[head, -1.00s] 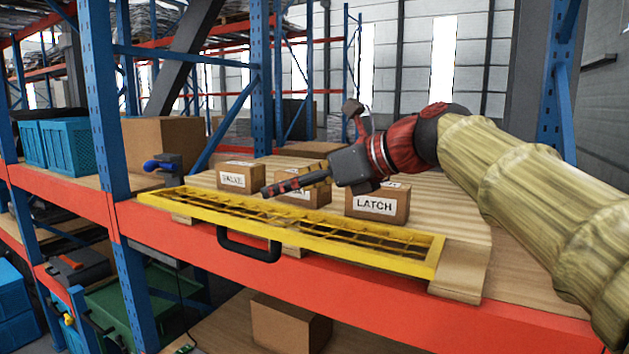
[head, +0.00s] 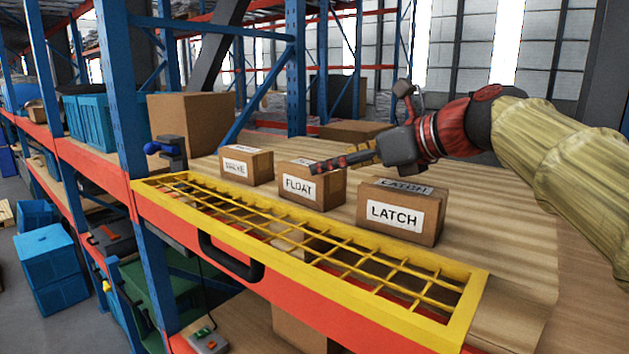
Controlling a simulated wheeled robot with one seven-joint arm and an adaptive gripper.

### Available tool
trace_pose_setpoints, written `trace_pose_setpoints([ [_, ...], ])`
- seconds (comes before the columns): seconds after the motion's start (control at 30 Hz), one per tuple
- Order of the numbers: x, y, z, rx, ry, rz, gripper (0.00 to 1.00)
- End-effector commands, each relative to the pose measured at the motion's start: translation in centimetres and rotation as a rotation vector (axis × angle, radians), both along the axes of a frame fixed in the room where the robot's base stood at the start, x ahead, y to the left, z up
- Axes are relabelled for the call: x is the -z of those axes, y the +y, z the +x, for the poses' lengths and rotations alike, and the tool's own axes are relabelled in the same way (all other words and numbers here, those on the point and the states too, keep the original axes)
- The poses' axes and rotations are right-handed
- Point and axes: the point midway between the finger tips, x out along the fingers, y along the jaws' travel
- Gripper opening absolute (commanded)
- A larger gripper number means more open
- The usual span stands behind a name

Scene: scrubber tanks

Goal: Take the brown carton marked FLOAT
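The brown carton marked FLOAT (head: 315,194) stands upright on the wooden shelf in the head view, between two like cartons. Its white label faces the front. My gripper (head: 318,167) reaches in from the right, and its dark, red-marked fingers lie in front of the carton's top in the picture, hiding part of it. I cannot tell whether they touch it. The fingers appear side-on, so their opening does not show.
The LATCH carton (head: 402,212) stands to the right and another labelled carton (head: 246,165) to the left. A blue rack post (head: 121,100) and large box (head: 188,125) stand left.

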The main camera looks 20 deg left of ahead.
Motion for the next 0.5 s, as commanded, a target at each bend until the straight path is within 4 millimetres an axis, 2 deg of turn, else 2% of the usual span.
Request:
trace_pose_setpoints([
  [0.3, 0.9, 3.8, 1.2, -0.002, 0.001, -0.001, 0.73],
  [0.5, 1.6, 5.1, 2.0, 0.001, -0.001, -0.001, 0.73],
])
